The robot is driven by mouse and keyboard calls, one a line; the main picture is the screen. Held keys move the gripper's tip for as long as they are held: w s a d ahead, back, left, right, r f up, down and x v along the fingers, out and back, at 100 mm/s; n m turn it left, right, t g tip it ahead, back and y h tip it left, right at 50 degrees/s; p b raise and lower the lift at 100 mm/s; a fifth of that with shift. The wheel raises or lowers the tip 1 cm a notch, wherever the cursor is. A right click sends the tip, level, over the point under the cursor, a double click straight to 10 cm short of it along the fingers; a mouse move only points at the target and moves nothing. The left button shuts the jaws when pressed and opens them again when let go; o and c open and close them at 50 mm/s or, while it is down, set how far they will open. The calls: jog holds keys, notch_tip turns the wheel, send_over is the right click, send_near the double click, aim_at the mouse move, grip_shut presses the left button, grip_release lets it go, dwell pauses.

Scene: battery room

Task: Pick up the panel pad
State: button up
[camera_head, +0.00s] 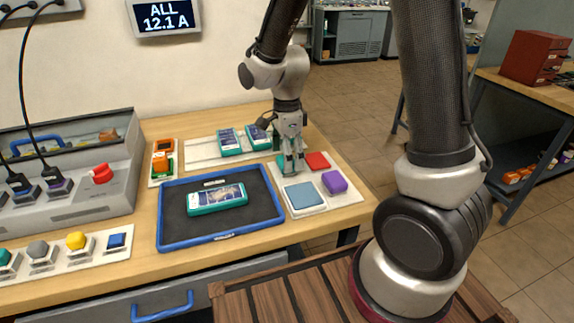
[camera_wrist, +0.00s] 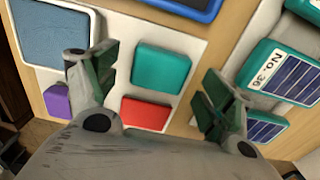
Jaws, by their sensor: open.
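A white board (camera_head: 352,193) at the right end of the bench bears several coloured pads. A blue-grey square pad (camera_head: 304,195) with a pale rim is the largest; it also shows at the upper left of the wrist view (camera_wrist: 55,32). A teal pad (camera_wrist: 160,68), a red pad (camera_head: 317,161) and a purple pad (camera_head: 334,182) share the board. Which one is the panel pad I cannot tell from looks alone. My gripper (camera_head: 291,168) points down over the teal pad, fingers apart. In the wrist view the teal pad shows between my fingertips (camera_wrist: 158,72), with nothing held.
A blue-rimmed black tray (camera_head: 169,233) holds a teal battery module (camera_head: 217,198). More teal modules (camera_head: 230,142) stand on a white rack behind. An orange meter (camera_head: 162,158) and a grey console with a red knob (camera_head: 101,173) are at left.

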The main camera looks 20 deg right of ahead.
notch_tip(320, 180, down, 2)
jog(key=shift+f, duration=0.1)
jog(key=shift+c, duration=0.4)
jog(key=c, duration=1)
jog(key=shift+c, duration=0.2)
notch_tip(320, 180, up, 10)
jog(key=shift+r, duration=0.1)
